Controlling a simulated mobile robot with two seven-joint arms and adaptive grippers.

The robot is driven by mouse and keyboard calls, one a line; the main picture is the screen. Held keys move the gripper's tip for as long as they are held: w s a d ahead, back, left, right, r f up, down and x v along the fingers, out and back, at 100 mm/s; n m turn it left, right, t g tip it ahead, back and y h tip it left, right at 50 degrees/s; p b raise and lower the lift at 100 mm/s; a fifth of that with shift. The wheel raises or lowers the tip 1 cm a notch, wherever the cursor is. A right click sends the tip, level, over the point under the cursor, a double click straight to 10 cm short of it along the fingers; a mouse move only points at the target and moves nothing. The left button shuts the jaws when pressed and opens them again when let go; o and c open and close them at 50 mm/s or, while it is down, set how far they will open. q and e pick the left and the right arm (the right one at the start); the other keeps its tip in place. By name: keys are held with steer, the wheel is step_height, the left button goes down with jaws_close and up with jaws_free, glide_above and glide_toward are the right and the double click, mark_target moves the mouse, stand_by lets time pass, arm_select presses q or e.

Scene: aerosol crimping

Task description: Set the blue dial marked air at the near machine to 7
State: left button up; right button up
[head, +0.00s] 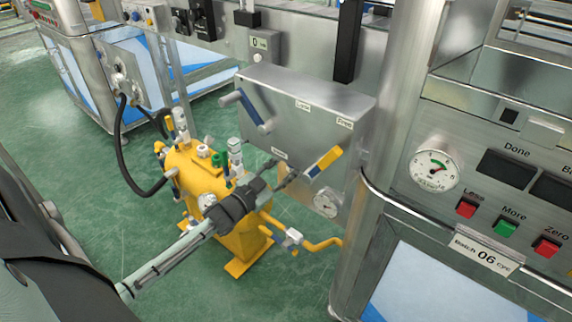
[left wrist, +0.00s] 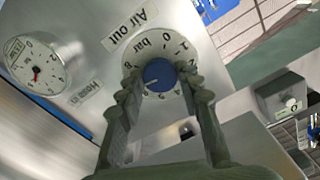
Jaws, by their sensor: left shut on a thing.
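The blue dial (left wrist: 157,75) sits on a white round scale marked bar, under a label reading Air out (left wrist: 131,30), in the left wrist view. The scale shows 0, 1, 2 on its upper right and 8 on its upper left. A pale pointer line on the knob points to the lower left; the number there is hard to read. My left gripper (left wrist: 160,88) is shut on the dial, one finger on each side. In the head view my left gripper (head: 284,174) is at the front of the steel box (head: 315,110) and the dial is hidden. My right gripper is not in view.
A gauge with a red needle (left wrist: 33,63) is left of the dial. Yellow (head: 327,160) and blue (head: 249,108) handles project from the box. A yellow tank (head: 190,165) stands beneath my left arm. A panel with buttons (head: 505,228) is at the right.

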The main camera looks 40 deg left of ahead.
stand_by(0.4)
arm_select(q)
steer(key=o, duration=1.2)
steer(key=shift+c, duration=0.2)
steer(key=s, duration=1.2)
steer(key=shift+a, duration=0.45)
